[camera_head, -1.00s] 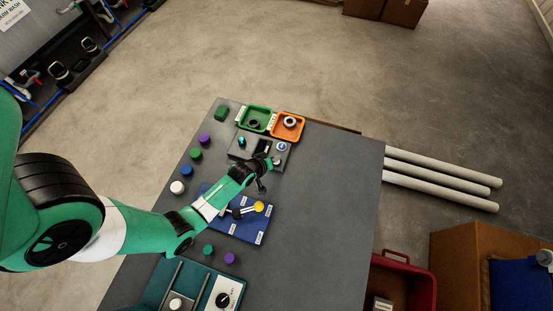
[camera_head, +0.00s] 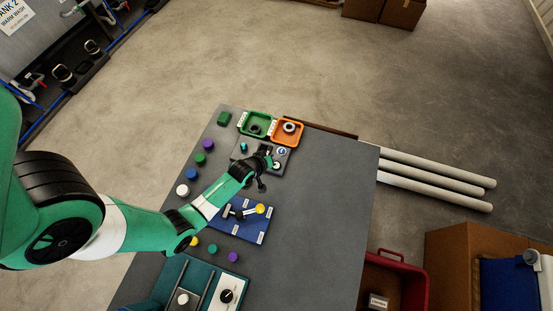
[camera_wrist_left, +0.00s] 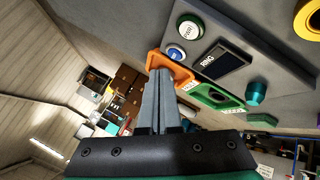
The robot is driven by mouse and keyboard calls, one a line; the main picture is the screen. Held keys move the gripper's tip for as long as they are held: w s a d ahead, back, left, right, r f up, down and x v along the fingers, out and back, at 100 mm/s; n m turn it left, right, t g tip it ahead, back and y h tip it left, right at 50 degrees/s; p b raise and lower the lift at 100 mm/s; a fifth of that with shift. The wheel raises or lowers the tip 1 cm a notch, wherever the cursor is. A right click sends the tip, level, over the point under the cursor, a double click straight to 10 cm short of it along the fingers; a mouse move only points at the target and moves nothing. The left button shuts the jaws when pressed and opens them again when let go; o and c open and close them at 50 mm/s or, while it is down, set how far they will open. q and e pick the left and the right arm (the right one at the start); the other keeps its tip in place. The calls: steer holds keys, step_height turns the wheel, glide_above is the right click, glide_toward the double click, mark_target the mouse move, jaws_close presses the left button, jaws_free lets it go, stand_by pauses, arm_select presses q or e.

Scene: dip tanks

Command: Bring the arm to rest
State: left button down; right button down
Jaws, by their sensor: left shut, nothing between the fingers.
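My left arm, green and white, reaches in from the left over the grey table (camera_head: 312,200) in the head view. My left gripper (camera_head: 268,161) is over the small grey control panel (camera_head: 240,154) near the table's far end and partly hides it. In the left wrist view its two grey fingers (camera_wrist_left: 160,78) are together with nothing between them. The panel there shows a white-and-green button (camera_wrist_left: 189,28), a blue button (camera_wrist_left: 177,53), a dark display (camera_wrist_left: 219,62) and a teal knob (camera_wrist_left: 256,93). My right gripper is not in view.
A green tray (camera_head: 247,131) and an orange tray (camera_head: 298,138) stand beyond the panel. A blue board (camera_head: 249,233) with a lever and several coloured knobs lie nearer. White pipes (camera_head: 440,176) and a red bin (camera_head: 421,272) are at the right. The table's right half is clear.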

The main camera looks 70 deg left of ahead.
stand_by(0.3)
